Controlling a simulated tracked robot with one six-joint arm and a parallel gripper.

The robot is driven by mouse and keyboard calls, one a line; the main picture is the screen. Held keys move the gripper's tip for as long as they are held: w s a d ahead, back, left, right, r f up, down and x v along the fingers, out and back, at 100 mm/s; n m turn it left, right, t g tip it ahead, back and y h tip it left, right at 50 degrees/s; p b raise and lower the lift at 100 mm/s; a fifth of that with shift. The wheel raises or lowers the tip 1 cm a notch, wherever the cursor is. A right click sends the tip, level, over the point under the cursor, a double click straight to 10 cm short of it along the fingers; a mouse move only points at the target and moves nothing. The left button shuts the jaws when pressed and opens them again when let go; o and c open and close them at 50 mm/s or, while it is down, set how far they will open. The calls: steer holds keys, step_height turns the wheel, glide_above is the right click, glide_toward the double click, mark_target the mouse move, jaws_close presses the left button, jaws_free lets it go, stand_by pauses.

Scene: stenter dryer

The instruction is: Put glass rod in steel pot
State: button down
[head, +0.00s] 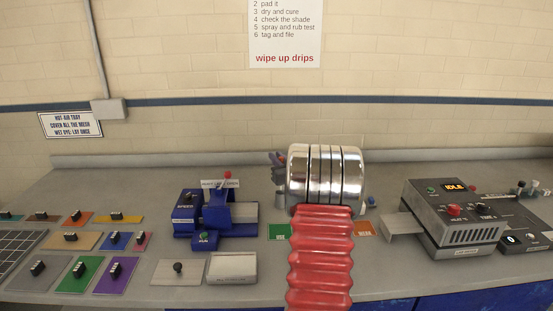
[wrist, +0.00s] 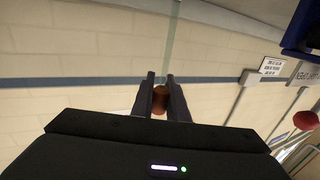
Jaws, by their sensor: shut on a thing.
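In the wrist view my gripper (wrist: 160,83) is shut, with its two dark fingers upright and close together. A thin, pale green, see-through strip, which looks like the glass rod (wrist: 170,40), runs up from between the fingertips to the top edge. A brown rounded thing (wrist: 159,101) shows between the fingers; I cannot tell whether it is part of the rod.
A blue machine (head: 203,214) stands left of my arm, near a pale box (head: 232,267). Coloured plates with black handles (head: 95,242) fill the left bench. A grey control box (head: 453,219) with a tray stands right. Bare bench (head: 130,185) lies at the back left.

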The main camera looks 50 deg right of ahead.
step_height(320, 180, down, 7)
stand_by(0.8)
stand_by(1.0)
steer(key=c, duration=1.3)
jaws_free()
steer(key=shift+o, duration=0.2)
steer(key=shift+r, duration=0.2)
step_height(320, 180, up, 6)
steer(key=shift+f, duration=0.1)
stand_by(0.6)
